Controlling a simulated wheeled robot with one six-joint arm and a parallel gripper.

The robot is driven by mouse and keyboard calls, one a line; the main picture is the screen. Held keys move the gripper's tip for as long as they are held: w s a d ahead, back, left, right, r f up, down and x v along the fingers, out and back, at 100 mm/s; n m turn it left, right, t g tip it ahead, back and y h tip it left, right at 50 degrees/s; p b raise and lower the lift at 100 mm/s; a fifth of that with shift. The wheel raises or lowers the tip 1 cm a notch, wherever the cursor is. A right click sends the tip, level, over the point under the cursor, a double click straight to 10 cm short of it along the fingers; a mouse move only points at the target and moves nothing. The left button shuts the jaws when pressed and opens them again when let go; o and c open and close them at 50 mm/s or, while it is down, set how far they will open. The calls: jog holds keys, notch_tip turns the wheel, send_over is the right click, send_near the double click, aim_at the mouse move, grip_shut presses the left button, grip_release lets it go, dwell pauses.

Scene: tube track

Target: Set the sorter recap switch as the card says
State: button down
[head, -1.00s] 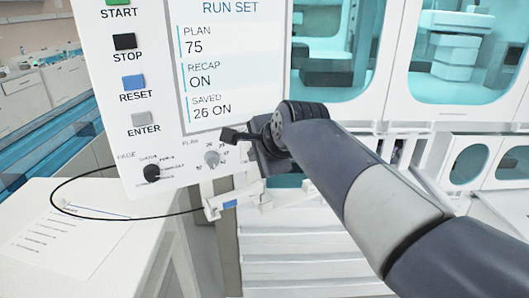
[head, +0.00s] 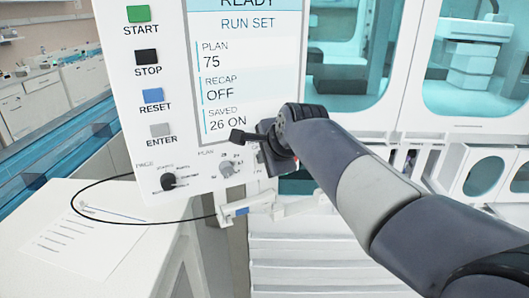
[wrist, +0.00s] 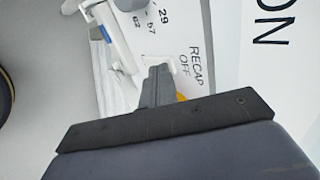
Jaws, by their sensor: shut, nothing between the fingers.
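The sorter's control panel (head: 175,95) fills the left middle of the head view. Its screen (head: 248,70) reads RUN SET, PLAN 75, RECAP OFF, SAVED 26 ON. My gripper (head: 238,136) is shut and empty, in front of the panel's lower right part. In the wrist view its closed fingers (wrist: 157,85) are beside the printed RECAP OFF label (wrist: 192,67). The recap switch is mostly or wholly hidden by my fingers, and contact cannot be told. A sheet of paper (head: 90,243), perhaps the card, lies at lower left; its text is too small to read.
START (head: 138,14), STOP (head: 147,57), RESET (head: 153,96) and ENTER (head: 160,130) buttons line the panel's left. The PAGE knob (head: 168,181) and PLAN knob (head: 227,168) sit low on it. A black cable (head: 110,181) loops over the white counter (head: 55,195).

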jog(key=shift+r, duration=0.1)
jog(key=shift+r+p, duration=0.7)
jog(key=shift+p, duration=0.1)
jog(key=shift+s+d, duration=0.1)
